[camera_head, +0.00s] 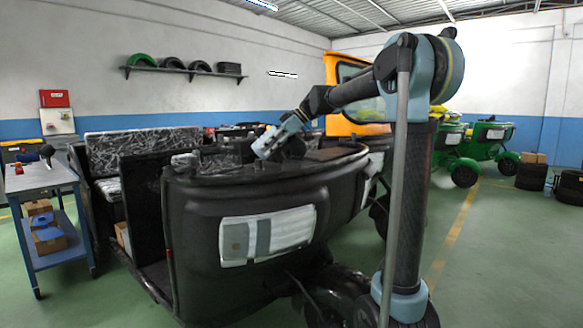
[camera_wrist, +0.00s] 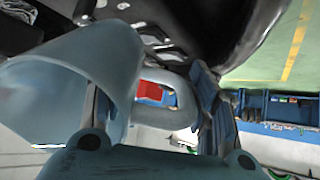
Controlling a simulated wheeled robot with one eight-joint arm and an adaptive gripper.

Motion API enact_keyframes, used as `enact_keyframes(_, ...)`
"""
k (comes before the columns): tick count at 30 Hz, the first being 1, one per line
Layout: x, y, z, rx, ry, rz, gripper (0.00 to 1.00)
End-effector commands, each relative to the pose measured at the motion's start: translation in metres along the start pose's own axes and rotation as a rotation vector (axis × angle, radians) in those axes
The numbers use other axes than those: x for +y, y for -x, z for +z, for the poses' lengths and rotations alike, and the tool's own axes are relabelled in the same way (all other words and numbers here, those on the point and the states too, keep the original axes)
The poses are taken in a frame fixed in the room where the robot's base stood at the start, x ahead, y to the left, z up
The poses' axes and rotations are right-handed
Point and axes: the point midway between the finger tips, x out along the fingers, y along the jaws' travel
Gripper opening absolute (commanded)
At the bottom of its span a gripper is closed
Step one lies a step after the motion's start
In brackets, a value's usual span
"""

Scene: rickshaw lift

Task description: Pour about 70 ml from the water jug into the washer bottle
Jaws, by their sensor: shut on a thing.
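The water jug (camera_wrist: 75,75) is blue-grey and fills the left of the wrist view, with its wide round mouth and looped handle (camera_wrist: 188,100) showing. My gripper (camera_wrist: 152,110) is shut on the jug at its handle, one dark finger on each side. The jug looks strongly tilted in this view, but the camera is turned over too, so its true tilt is unclear. In the head view my gripper (camera_head: 284,138) is above the top of the black rickshaw body (camera_head: 190,210). I cannot make out the washer bottle or any water.
A blue workbench (camera_head: 35,178) with boxes on its lower shelf stands at the left. A yellow vehicle (camera_head: 340,72) is behind the black one, and green ones (camera_head: 460,145) stand at the right. Tyres (camera_head: 568,187) lie far right. Green floor is open at the right.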

Motion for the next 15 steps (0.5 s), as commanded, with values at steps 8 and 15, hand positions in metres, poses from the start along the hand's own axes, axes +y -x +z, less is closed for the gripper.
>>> enact_keyframes(8, -0.0002, -0.0037, 0.0033, 0.166, 0.000, 0.007, 0.15)
enact_keyframes(15, -0.0005, -0.0050, 0.0044, 0.248, -0.001, 0.010, 0.15)
